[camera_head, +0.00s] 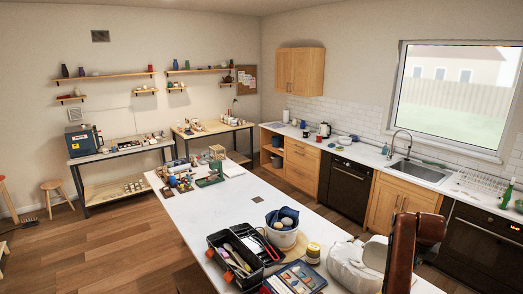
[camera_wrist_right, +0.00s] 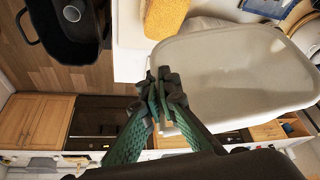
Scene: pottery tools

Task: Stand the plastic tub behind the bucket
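The plastic tub (camera_wrist_right: 235,75) is a pale, rounded container that fills the right of the wrist view. In the head view a pale shape that looks like it (camera_head: 376,254) shows at the lower right, partly hidden by my right arm. My right gripper (camera_wrist_right: 160,92) has its green fingers close together at the tub's near edge and appears to pinch the rim; the exact contact is hard to see. The white bucket (camera_head: 283,239) stands on the island with blue items in it, left of the tub. My left gripper is out of view.
A black toolbox (camera_head: 238,254) stands left of the bucket on the white island (camera_head: 232,203). A paint set (camera_head: 296,278) lies in front. The island surface behind the bucket is largely clear.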

